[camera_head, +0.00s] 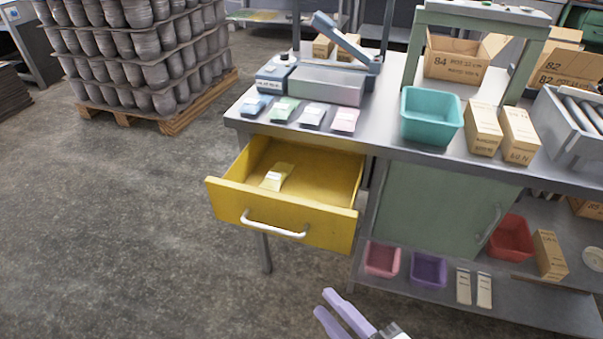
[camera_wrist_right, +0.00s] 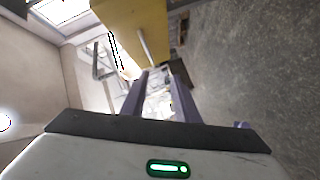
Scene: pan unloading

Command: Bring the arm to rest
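My right gripper (camera_head: 325,302) has purple fingers and shows at the bottom of the head view, in front of the workbench and below the open drawer. In the right wrist view its fingers (camera_wrist_right: 160,70) stand apart with nothing held between them. The yellow drawer (camera_head: 232,206) is pulled out and holds one pale yellow packet (camera_head: 277,177). The drawer front also shows at the top of the right wrist view (camera_wrist_right: 125,20). My left gripper is in neither view.
The metal workbench (camera_head: 385,150) carries several coloured packets, a teal bin (camera_head: 432,115) and boxes. Its lower shelf (camera_head: 500,305) holds a pink bin (camera_head: 382,259), a purple bin (camera_head: 428,269) and a red bin (camera_head: 510,238). A loaded pallet (camera_head: 170,121) stands at the back left. The floor at left is clear.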

